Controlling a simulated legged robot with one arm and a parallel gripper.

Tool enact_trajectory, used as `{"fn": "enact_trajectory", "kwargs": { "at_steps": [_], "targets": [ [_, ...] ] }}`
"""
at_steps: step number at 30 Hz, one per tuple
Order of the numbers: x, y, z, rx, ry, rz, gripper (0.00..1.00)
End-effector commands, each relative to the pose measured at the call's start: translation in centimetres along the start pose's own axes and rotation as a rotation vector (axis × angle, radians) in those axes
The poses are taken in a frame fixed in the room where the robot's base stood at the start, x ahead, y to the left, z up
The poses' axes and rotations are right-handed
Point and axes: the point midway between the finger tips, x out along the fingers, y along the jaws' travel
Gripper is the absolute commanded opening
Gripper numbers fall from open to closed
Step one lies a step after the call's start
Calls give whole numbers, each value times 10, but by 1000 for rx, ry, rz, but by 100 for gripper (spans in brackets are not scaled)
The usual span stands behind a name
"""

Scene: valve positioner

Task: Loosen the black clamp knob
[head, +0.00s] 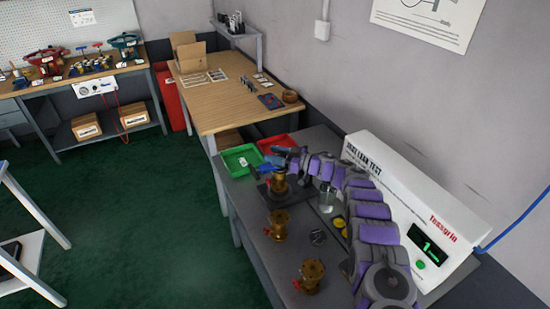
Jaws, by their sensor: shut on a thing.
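A brass valve (279,182) stands on a dark base (267,194) near the far left end of the grey bench. A bright blue part (266,168) shows at its top. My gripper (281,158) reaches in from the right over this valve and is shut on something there. That thing is too small and covered to make out. I cannot pick out the black clamp knob; it is hidden or too small to tell from the dark parts around my gripper.
Brass valves (277,226) and (311,274) stand nearer on the bench (249,222). A round dark piece (317,238) lies between them. A green tray (240,157) and a red tray (276,144) sit behind. A white leak tester (425,205) lines the right side. Green floor is open left.

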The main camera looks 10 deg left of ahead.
Motion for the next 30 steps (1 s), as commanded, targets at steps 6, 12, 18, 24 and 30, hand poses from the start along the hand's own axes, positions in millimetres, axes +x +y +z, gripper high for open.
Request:
{"fn": "enact_trajectory", "kwargs": {
  "at_steps": [6,12,18,24,30],
  "targets": [
    [-1,2,0,-5,1,-28,19],
    [-1,2,-1,-3,3,-47,19],
    [-1,2,-1,-2,2,-54,19],
    [-1,2,-2,-1,2,-55,19],
    [-1,2,-2,-2,2,-54,19]
  ]
}}
